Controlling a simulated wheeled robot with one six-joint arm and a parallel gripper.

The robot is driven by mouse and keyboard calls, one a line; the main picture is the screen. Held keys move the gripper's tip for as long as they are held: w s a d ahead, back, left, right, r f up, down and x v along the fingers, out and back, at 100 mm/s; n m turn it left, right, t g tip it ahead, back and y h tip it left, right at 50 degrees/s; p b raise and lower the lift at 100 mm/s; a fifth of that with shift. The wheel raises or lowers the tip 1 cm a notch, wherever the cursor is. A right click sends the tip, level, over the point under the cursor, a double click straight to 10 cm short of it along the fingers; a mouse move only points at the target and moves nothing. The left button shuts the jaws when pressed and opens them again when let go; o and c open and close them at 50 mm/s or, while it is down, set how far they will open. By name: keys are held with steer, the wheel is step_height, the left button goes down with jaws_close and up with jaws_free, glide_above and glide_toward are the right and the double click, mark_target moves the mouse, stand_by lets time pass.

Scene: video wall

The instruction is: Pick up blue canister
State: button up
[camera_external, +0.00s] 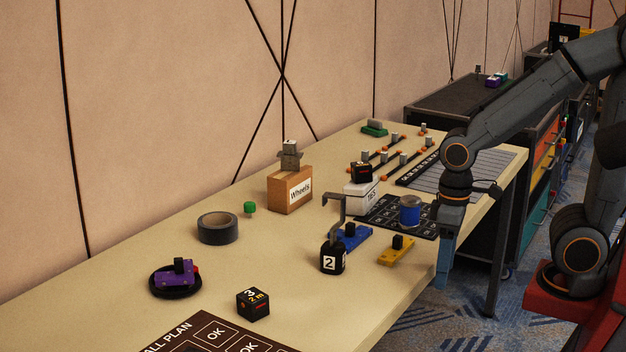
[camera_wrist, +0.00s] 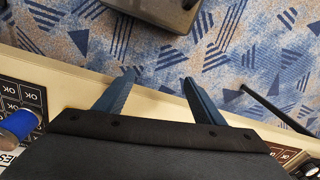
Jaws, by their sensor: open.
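The blue canister (camera_external: 410,212) stands upright on a dark mat on the table, with a grey top and a blue band. In the wrist view the blue canister (camera_wrist: 19,124) shows at the left edge, partly cut off by the frame. My gripper (camera_external: 443,278) points down at the table's front edge, to the right of the canister and apart from it. In the wrist view my gripper's two blue fingers (camera_wrist: 157,80) are spread with nothing between them, over the table edge and the carpet.
A yellow block (camera_external: 397,250), a blue block (camera_external: 351,237) and a black weight marked 2 with a hook (camera_external: 333,258) stand left of the canister. A white box (camera_external: 361,197) is behind it. The dark mat (camera_wrist: 12,92) bears OK labels.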

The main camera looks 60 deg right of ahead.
steer(key=w+d+r+n+p, duration=0.3)
steer(key=w+d+r+p, duration=0.15)
steer(key=w+p, duration=0.2)
step_height(320, 180, up, 3)
steer(key=n+p, duration=1.1)
steer(key=p, duration=0.3)
glide_above(411, 198)
steer(key=shift+w+a+h, duration=0.1)
steer(key=shift+w+h, duration=0.15)
steer(key=shift+h, duration=0.05)
steer(key=shift+d+f, duration=0.2)
steer(key=shift+d, duration=0.05)
steer(key=shift+f, duration=0.4)
steer(key=f, duration=0.2)
steer(key=f+p, duration=0.1)
steer(key=f, duration=0.2)
steer(key=shift+s+f+p, duration=0.25)
steer(key=shift+f+p, duration=0.05)
steer(key=shift+p, duration=0.05)
steer(key=shift+f, duration=0.65)
steer(key=shift+c, duration=0.3)
